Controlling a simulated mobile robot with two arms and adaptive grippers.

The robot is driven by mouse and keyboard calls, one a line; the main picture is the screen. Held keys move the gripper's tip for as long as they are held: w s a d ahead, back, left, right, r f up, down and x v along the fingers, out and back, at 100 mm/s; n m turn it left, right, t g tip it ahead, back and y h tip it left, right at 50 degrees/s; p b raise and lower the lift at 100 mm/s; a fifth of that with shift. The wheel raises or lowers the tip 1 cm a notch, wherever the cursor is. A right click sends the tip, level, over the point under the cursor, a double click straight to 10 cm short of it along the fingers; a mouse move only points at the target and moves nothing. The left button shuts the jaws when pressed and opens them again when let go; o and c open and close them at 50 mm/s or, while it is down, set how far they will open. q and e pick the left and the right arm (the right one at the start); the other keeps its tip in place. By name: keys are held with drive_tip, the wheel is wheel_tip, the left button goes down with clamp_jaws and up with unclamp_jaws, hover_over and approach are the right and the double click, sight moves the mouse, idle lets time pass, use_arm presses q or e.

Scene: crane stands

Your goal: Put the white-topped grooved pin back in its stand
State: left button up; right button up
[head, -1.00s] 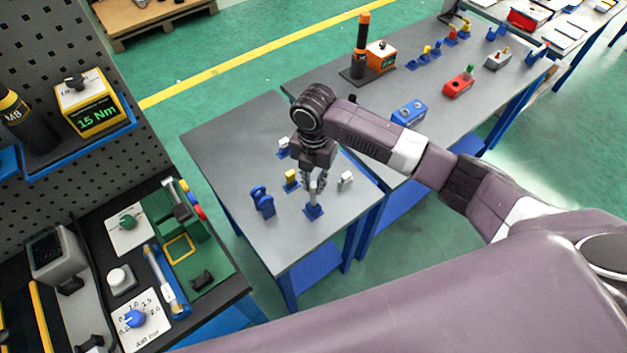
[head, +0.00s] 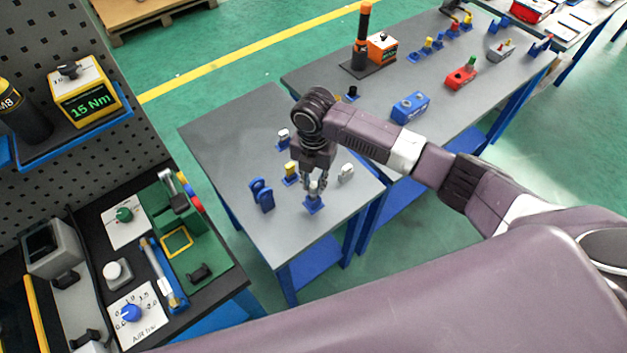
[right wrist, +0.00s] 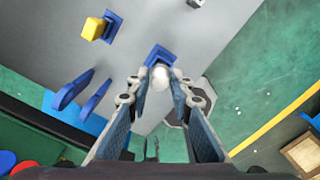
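The white-topped pin (head: 314,187) stands upright at the front of the near grey table, apparently in its blue stand (head: 313,205). Its grooves are too small to make out. My right gripper (head: 315,182) is right above, pointing down, with its fingers spread on either side of the pin. In the right wrist view the round white top (right wrist: 162,77) lies between the two open fingertips, and the blue stand (right wrist: 160,55) shows behind it. The pin's lower end is hidden. My left gripper is not in view.
A yellow-topped piece (head: 291,169) in a blue stand, blue upright plates (head: 262,195), a white-topped piece (head: 283,137) and a pale block (head: 346,172) stand around the gripper. A longer grey table (head: 440,110) with several coloured fixtures lies behind right. The near table's back left is clear.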

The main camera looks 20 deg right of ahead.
drive_tip(key=o, duration=0.4)
drive_tip(key=shift+r, duration=0.1)
drive_tip(key=shift+c, duration=0.2)
wheel_tip(320, 180, up, 5)
drive_tip(key=p, duration=0.5)
